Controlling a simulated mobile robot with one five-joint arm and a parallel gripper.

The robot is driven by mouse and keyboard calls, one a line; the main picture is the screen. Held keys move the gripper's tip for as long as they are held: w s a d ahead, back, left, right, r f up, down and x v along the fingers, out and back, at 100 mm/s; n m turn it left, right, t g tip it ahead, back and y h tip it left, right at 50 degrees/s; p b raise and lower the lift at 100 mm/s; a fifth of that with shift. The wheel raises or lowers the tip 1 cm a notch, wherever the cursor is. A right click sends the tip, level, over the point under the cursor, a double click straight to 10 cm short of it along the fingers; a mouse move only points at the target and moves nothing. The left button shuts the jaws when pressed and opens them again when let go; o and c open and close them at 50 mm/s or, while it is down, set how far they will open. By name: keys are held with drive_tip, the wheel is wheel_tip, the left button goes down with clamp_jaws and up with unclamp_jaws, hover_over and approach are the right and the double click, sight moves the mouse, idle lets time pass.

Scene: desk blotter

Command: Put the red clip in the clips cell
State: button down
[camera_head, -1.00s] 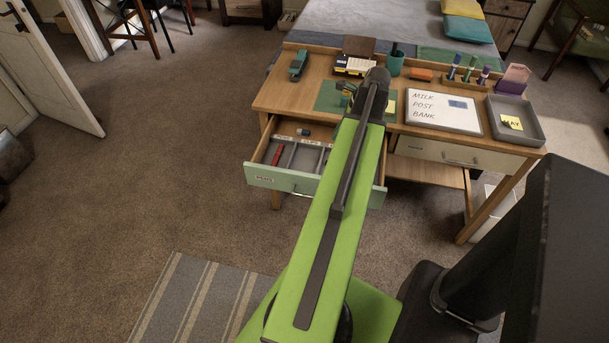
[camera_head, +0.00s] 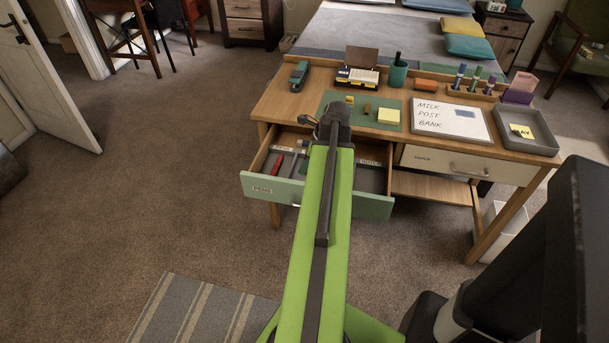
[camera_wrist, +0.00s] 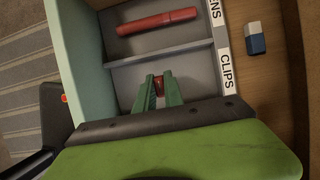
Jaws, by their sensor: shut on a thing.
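The red clip (camera_wrist: 158,83) shows as a small red piece between the green fingertips of my gripper (camera_wrist: 158,92) in the wrist view. My gripper is shut on it, over the grey cell marked CLIPS (camera_wrist: 125,82). I cannot tell how high the clip is above the cell floor. The CLIPS label (camera_wrist: 225,72) is on the right edge of this cell. In the head view the open drawer (camera_head: 262,189) juts from the desk's left side. My arm hides part of the drawer there, and the clip is not visible.
A red pen (camera_wrist: 157,21) lies in the neighbouring cell, beyond a thin divider. A blue and white eraser (camera_wrist: 255,37) lies on the wood past the labels. On the desk, a green mat (camera_head: 337,98) holds a yellow note pad (camera_head: 388,117). A whiteboard (camera_head: 447,121) lies right of it.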

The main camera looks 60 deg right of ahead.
wheel_tip(320, 180, down, 2)
drive_tip(key=shift+f+b, duration=0.15)
drive_tip(key=shift+b, duration=0.3)
drive_tip(key=shift+r, duration=0.2)
drive_tip(key=shift+f, duration=0.15)
drive_tip(key=c, duration=1.5)
unclamp_jaws()
drive_tip(key=shift+o, duration=0.2)
drive_tip(key=shift+s+r+p, duration=0.1)
drive_tip(key=shift+r+p, duration=0.4)
drive_tip(key=shift+p, duration=0.05)
drive_tip(key=p+v, duration=1)
drive_tip(key=v, duration=0.1)
drive_tip(key=shift+r, duration=0.15)
